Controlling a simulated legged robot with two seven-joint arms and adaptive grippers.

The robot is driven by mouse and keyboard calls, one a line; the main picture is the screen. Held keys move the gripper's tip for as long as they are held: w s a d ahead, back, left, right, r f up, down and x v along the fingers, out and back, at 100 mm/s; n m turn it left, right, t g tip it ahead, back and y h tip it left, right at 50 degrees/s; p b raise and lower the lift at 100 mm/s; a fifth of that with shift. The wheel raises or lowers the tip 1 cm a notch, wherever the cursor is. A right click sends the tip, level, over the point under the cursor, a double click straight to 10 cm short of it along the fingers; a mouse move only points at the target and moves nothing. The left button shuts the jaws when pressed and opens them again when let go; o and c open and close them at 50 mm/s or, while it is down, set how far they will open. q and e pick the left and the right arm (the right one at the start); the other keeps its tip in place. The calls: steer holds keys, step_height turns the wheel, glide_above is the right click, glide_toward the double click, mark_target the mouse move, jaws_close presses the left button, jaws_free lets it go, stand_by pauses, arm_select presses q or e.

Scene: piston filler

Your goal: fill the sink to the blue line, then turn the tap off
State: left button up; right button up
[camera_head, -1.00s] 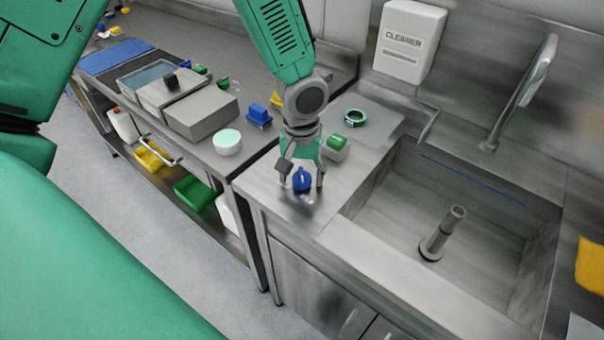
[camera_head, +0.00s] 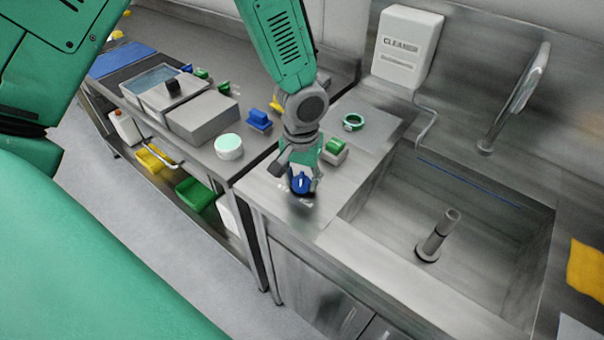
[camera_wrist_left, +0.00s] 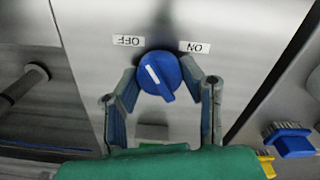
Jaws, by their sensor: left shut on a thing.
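My left gripper (camera_head: 300,181) points down over the counter left of the sink, its fingers shut on a blue tap knob (camera_wrist_left: 158,76) from both sides. The knob carries a white mark, which leans toward the OFF label (camera_wrist_left: 129,41) in the left wrist view; the ON label (camera_wrist_left: 195,47) is on the other side. The sink (camera_head: 395,240) has a blue line (camera_head: 470,182) on its back wall and a grey standpipe (camera_head: 437,238) on its floor. The spout (camera_head: 518,95) hangs over it. I make out no clear stream or water surface. My right gripper is not in view.
A green-topped block (camera_head: 335,152) and a green ring (camera_head: 353,121) sit close behind my left gripper. A cleaner dispenser (camera_head: 406,48) hangs on the wall. A side table to the left holds a white tub (camera_head: 228,147) and a blue brush (camera_head: 258,121). A yellow cloth (camera_head: 586,275) lies right.

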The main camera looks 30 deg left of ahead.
mark_target(303, 180)
arm_select(q)
steer(key=m+p, duration=0.1)
steer(key=m, duration=0.1)
steer(key=m+p, duration=0.1)
steer(key=shift+w+r+m+p, duration=0.1)
steer(key=shift+r+m+p, duration=0.1)
steer(key=shift+m+p, duration=0.15)
steer(key=m+p, duration=0.2)
steer(key=m, duration=0.1)
steer(key=shift+d+m, duration=0.1)
steer(key=shift+m, duration=0.25)
steer(key=m+p, duration=0.2)
steer(key=m, duration=0.2)
steer(key=shift+f+m+p, duration=0.1)
steer(key=shift+m+p, duration=0.75)
steer(key=shift+m, duration=1.25)
steer(key=o, duration=1.1)
steer(key=shift+o, duration=0.2)
step_height(303, 180, up, 12)
